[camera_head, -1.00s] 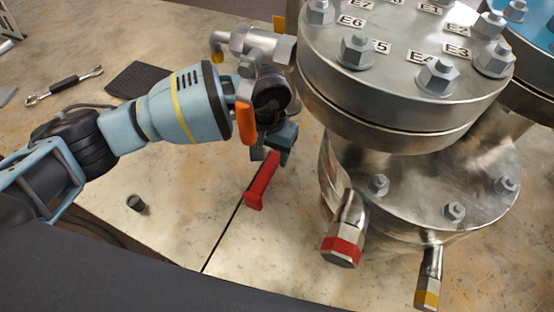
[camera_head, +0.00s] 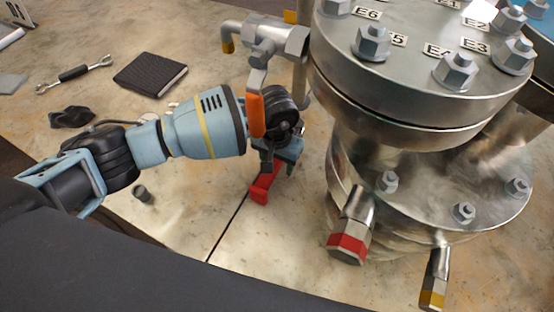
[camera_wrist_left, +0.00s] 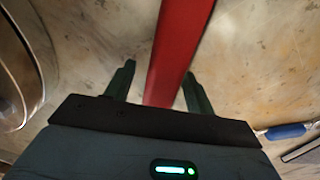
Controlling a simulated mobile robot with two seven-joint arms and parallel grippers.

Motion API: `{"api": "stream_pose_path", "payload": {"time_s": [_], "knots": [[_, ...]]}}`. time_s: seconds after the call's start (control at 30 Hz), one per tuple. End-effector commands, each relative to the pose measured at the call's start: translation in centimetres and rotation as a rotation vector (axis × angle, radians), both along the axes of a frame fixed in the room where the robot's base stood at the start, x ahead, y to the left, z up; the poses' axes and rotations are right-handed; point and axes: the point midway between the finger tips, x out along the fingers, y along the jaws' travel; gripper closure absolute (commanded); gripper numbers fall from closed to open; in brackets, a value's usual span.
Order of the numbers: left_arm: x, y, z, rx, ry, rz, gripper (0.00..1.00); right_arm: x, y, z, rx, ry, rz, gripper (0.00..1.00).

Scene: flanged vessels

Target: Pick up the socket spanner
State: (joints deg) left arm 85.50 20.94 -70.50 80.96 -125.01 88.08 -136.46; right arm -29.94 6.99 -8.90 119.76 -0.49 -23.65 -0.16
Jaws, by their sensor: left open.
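The socket spanner appears as a red bar-like handle (camera_head: 264,187) on the table, left of the vessel's foot. Its far part is hidden under my left gripper (camera_head: 272,163), so I cannot see its head. In the left wrist view the red handle (camera_wrist_left: 178,45) runs between the two dark fingers of the left gripper (camera_wrist_left: 159,74). The fingers are open, one on each side of the handle, with a gap visible on the left. My right gripper is not in view.
The large flanged vessel (camera_head: 420,95) stands close to the right of my left gripper, with a side pipe (camera_head: 262,38) behind it. A double-ended wrench (camera_head: 75,73), a black pad (camera_head: 150,73) and a small dark cylinder (camera_head: 143,193) lie on the left.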

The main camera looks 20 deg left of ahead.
Motion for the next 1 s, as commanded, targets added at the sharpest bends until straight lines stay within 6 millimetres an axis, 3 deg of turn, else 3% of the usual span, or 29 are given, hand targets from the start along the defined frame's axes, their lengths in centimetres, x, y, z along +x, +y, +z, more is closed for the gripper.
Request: {"api": "stream_pose_path", "payload": {"time_s": [0.23,0.67,1.0], "knots": [[0.04,0.0,-0.11,0.0,-0.001,-0.001,0.45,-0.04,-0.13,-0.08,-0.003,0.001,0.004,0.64],[0.04,0.02,-0.1,0.001,-0.001,0.0,1.0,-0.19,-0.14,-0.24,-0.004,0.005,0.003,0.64],[0.11,-0.01,0.18,-0.001,-0.004,0.0,1.0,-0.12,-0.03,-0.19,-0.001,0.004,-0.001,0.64]]}}
